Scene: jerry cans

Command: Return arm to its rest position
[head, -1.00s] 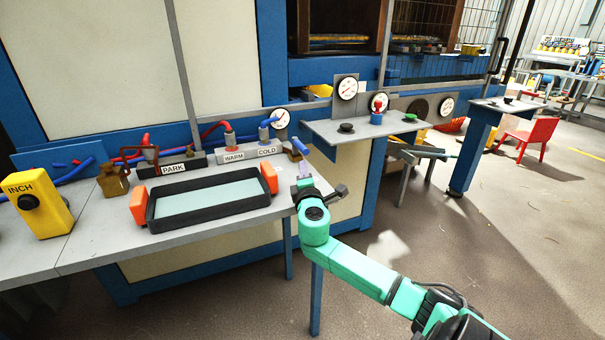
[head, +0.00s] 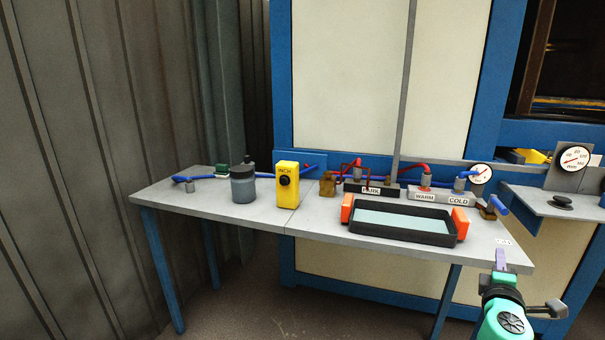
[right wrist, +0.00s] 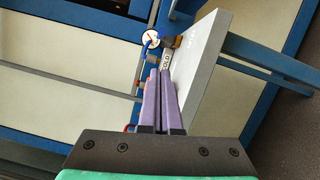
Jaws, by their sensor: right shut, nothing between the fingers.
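My right arm shows at the lower right of the head view, its teal wrist below the right end of the grey table (head: 320,222). My right gripper (head: 501,256) points at the table's right end, its purple fingers together with nothing between them. In the right wrist view, the gripper's two fingers (right wrist: 163,100) lie side by side, and the grey table (right wrist: 205,75) shows beyond them. My left gripper is not in view.
On the table stand a black tray (head: 402,234) with orange ends, a yellow INCH box (head: 288,193), a grey jar (head: 243,186) and labelled valve blocks, with WARM (head: 425,197) among them. A side shelf with a gauge (head: 574,159) is at right. The table's front left is clear.

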